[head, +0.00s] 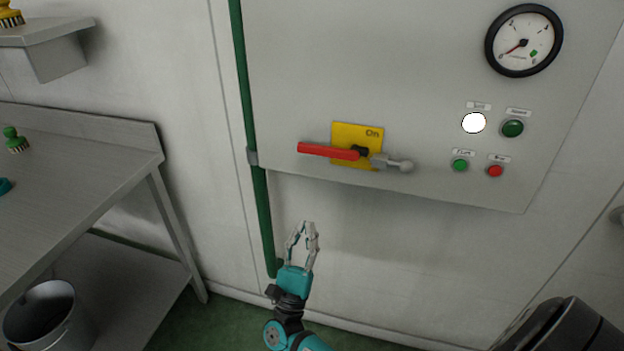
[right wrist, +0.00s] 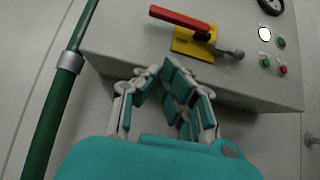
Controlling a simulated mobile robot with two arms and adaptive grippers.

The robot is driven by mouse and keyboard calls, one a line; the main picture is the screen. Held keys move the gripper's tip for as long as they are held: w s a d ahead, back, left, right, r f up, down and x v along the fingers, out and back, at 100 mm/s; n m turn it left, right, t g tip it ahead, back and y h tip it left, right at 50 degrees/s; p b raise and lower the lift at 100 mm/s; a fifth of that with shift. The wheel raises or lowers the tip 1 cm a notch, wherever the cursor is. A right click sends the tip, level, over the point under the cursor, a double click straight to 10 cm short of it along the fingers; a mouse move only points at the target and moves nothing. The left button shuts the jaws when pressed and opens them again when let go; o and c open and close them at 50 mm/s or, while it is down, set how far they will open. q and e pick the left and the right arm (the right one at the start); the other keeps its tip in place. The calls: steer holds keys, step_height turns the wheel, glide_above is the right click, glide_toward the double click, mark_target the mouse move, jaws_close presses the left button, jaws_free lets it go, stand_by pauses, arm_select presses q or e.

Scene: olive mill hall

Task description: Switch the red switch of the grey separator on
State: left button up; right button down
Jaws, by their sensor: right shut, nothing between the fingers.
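The red switch (head: 322,150) is a long red lever on a yellow plate (head: 345,132) marked "On" at its upper right corner. The lever lies nearly level, its red end pointing left. A grey arm with a round knob (head: 406,165) sticks out to the right. The switch sits low on the grey separator's panel (head: 430,60) and also shows in the right wrist view (right wrist: 178,17). My right gripper (head: 309,226) is below the panel's lower edge and the switch, apart from both. It is shut and empty. My left gripper is not in view.
A round gauge (head: 524,40), a lit white lamp (head: 474,123), and green and red buttons (head: 495,171) are right of the switch. A green pipe (head: 262,215) runs down left of the panel. A metal table (head: 90,165) and bucket (head: 45,320) stand at left.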

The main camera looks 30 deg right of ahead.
mark_target(333, 149)
steer(key=p+x, duration=0.2)
steer(key=x, duration=0.2)
steer(key=r+p+x, duration=0.1)
steer(key=p+x, duration=0.1)
steer(key=x, duration=0.2)
steer(key=s+a+p+x, duration=0.1)
steer(key=p+x, duration=0.1)
steer(key=x, duration=0.2)
steer(key=shift+r+p, duration=0.35)
steer(key=shift+p, duration=0.05)
steer(key=shift+r, duration=0.4)
steer(key=shift+a, duration=0.1)
